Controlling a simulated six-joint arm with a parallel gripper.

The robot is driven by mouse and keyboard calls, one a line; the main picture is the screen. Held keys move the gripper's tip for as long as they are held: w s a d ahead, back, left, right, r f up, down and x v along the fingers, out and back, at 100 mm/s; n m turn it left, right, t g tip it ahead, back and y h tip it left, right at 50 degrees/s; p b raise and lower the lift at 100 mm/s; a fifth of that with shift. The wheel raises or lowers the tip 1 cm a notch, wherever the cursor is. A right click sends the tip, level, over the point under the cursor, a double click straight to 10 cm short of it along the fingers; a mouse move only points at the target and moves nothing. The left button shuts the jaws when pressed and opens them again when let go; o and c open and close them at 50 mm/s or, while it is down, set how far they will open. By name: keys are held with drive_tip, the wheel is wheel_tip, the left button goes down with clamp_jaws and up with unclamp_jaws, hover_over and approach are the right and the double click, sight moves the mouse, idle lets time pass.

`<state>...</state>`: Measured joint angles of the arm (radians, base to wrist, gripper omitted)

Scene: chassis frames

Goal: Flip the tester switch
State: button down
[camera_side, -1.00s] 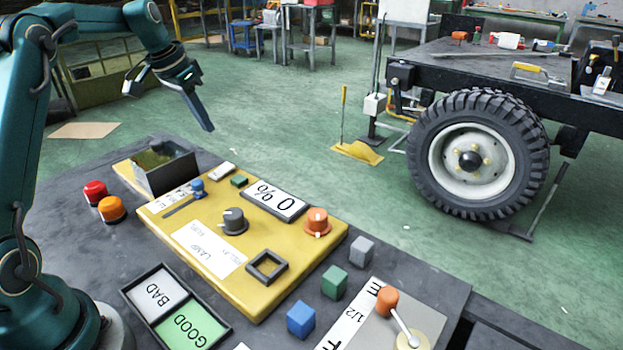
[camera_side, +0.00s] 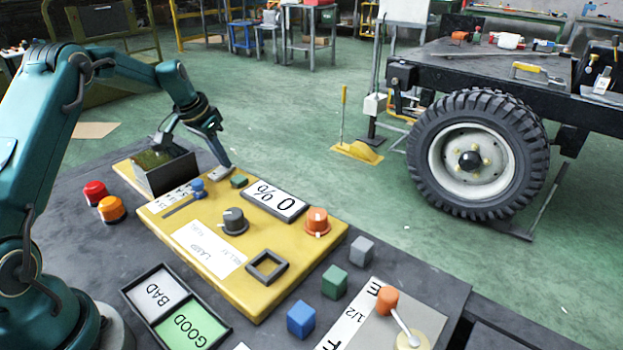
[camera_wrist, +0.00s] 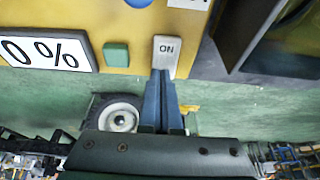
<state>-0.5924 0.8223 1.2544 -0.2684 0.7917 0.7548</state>
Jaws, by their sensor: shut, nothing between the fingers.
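The tester is a yellow panel (camera_side: 200,270) on the dark bench. Its switch (camera_wrist: 166,50) is a pale rocker marked ON, at the panel's edge beside a green square button (camera_wrist: 116,55). In the side view the switch (camera_side: 220,173) is partly hidden by my fingers. My gripper (camera_side: 230,163) is shut and empty, pointing down at the switch. In the wrist view the fingertips (camera_wrist: 159,73) overlap the lower edge of the switch. I cannot tell whether they touch it.
A 0 % display (camera_side: 275,205), a grey knob (camera_side: 233,220), an orange knob (camera_side: 317,222) and a blue slider (camera_side: 198,188) stand on the panel. An open grey box (camera_side: 165,175) stands close by the gripper. Loose cubes, including a blue one (camera_side: 301,319), lie at the right.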

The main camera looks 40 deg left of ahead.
drive_tip(key=shift+w+f, duration=0.2)
drive_tip(key=shift+f, duration=0.15)
drive_tip(key=shift+r, duration=0.1)
drive_tip(key=shift+s, duration=0.85)
drive_tip(key=shift+r, duration=0.1)
drive_tip(key=v, duration=1.4)
drive_tip(key=shift+w, duration=0.4)
drive_tip(key=shift+w+r, duration=0.1)
drive_tip(key=shift+w+a+r, duration=0.15)
drive_tip(key=shift+w+a, duration=0.25)
drive_tip(key=shift+w, duration=0.25)
